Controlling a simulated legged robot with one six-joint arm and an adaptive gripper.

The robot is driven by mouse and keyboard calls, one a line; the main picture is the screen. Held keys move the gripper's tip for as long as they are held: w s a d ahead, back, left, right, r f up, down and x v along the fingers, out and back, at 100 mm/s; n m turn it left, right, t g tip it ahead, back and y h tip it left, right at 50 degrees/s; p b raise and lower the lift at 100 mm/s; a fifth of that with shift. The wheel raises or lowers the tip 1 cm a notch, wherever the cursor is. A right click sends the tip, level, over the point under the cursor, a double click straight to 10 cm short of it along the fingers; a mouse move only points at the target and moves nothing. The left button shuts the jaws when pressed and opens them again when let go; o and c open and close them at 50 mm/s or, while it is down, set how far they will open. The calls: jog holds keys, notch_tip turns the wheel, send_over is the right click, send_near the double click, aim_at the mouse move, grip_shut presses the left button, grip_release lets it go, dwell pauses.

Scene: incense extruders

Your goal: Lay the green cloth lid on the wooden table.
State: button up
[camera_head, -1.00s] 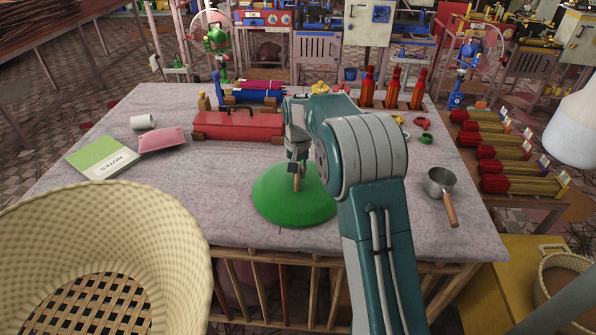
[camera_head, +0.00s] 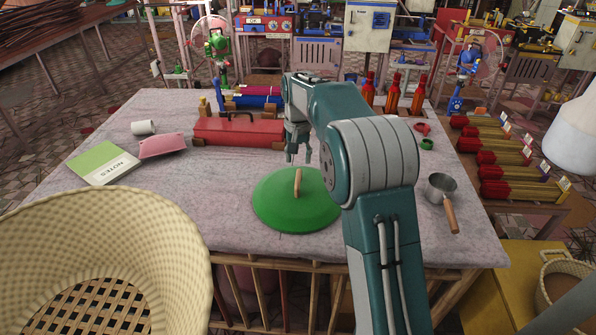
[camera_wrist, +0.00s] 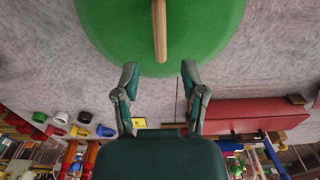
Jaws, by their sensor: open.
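The green cloth lid (camera_head: 284,210) lies flat on the cloth-covered table (camera_head: 215,215) near its front edge. Its light wooden handle (camera_head: 298,182) stands up from the middle. My gripper (camera_head: 298,157) is open and empty, above the table just behind the lid and apart from the handle. In the wrist view, the lid (camera_wrist: 200,30) fills the top with its handle (camera_wrist: 160,30), and my open fingers (camera_wrist: 158,72) point towards its rim with nothing between them. My arm hides part of the table to the right.
A red case (camera_head: 238,131) lies behind the lid. A notebook (camera_head: 100,163), a pink pouch (camera_head: 162,146) and a white roll (camera_head: 144,127) lie at left. A saucepan (camera_head: 441,187) sits at right. A large woven basket (camera_head: 170,230) stands at front left. Table left of the lid is clear.

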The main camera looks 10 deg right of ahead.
jog(key=s+r+t, duration=0.1)
jog(key=s+r, duration=0.6)
jog(key=r, duration=0.3)
jog(key=s+r+n+t, duration=0.2)
jog(key=s+r, duration=0.2)
jog(key=s, duration=0.7)
jog(key=s+f+t, duration=0.1)
jog(key=s+f, duration=0.1)
jog(key=s, duration=0.7)
jog(key=s+f+n+t, duration=0.1)
jog(key=s+f, duration=0.2)
jog(key=s, duration=0.6)
jog(key=shift+s+f+n+t, duration=0.25)
jog(key=shift+s+n+t, duration=0.05)
jog(key=shift+s, duration=0.1)
